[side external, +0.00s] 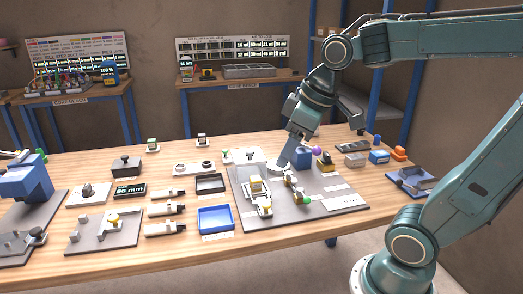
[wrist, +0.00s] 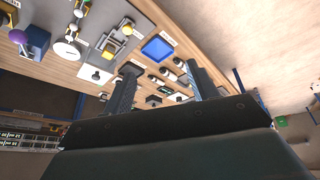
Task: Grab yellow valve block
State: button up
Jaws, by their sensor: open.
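A yellow block (side external: 256,185) sits in a pale fixture on the large grey plate (side external: 240,208), right of the table's middle. It also shows in the wrist view (wrist: 127,28), toward the top left, outside the space between my fingers. I take this to be the yellow valve block, but its details are too small to confirm. My gripper (side external: 284,164) is above the grey plate, behind and to the right of the yellow block. In the wrist view, my gripper (wrist: 162,67) has its two fingers spread, with nothing held between them.
A blue tray (side external: 216,219) and a black tray (side external: 210,183) lie left of the plate. Several white cylinders lie farther left.

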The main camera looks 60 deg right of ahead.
jog(key=w+d+f+n, duration=0.1)
jog(key=w+d+n, duration=0.1)
jog(key=w+d, duration=0.35)
jog(key=n+g+y, duration=0.1)
jog(key=n+y, duration=0.2)
jog(key=n, duration=0.1)
send_over(256, 178)
jog(key=s+d, duration=0.3)
jog(key=d, duration=0.1)
notch_tip(256, 178, down, 11)
jog(key=shift+s+r, duration=0.15)
jog(key=shift+s, duration=0.05)
jog(key=shift+x, duration=4.35)
jog(key=shift+s, duration=0.15)
jog(key=shift+s+x, duration=0.2)
jog(key=shift+x, duration=2.35)
